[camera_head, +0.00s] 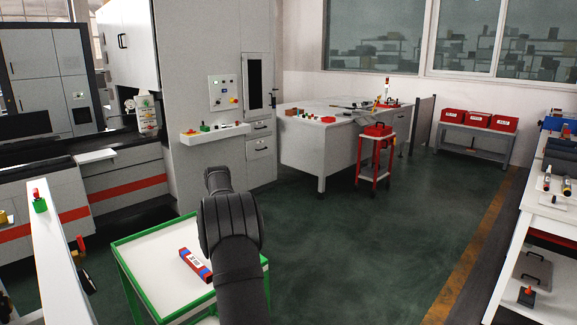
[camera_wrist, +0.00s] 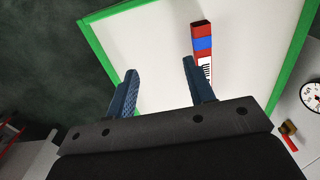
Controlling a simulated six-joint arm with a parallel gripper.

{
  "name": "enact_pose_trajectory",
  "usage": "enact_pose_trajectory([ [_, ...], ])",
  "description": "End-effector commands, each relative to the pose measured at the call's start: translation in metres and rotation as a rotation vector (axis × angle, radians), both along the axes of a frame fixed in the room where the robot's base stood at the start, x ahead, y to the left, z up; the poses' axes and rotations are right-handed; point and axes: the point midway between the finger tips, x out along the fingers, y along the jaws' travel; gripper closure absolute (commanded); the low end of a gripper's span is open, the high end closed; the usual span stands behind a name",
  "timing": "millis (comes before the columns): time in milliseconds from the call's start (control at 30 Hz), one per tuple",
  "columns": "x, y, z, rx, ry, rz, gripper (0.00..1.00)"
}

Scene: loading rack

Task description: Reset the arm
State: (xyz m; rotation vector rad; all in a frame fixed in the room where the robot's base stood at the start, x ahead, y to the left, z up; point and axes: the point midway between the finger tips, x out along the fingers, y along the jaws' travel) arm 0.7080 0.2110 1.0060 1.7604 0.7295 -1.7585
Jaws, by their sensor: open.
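My gripper (camera_wrist: 160,82) is open in the wrist view, with two blue fingers set apart and nothing between them. It points down over a white cart top with a green rim (camera_wrist: 92,42). A red and blue block with a white barcode label (camera_wrist: 203,45) lies on the cart top, beyond and beside the right finger. In the head view my dark arm rises in front of the green-rimmed cart (camera_head: 150,246). The block (camera_head: 190,258) lies there just left of the arm. The fingers cannot be made out in the head view.
A large grey machine cabinet (camera_head: 212,150) stands behind the cart. A white workbench (camera_head: 335,140) and a red trolley (camera_head: 374,150) stand farther back. A white table (camera_head: 555,225) runs along the right edge. The green floor (camera_head: 400,230) between them is open.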

Motion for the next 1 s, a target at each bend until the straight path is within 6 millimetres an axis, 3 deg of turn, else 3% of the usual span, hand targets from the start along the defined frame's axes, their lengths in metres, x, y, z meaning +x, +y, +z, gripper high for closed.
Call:
enact_pose_trajectory([
  [200, -0.012, -0.044, -0.004, 0.0, 0.001, -0.086, 0.51],
  [700, -0.056, -0.131, -0.018, 0.0, 0.001, -0.279, 0.51],
  [900, -0.082, -0.155, -0.022, 0.0, 0.001, -0.341, 0.51],
  [1000, -0.097, -0.155, -0.021, 0.0, 0.0, -0.345, 0.51],
])
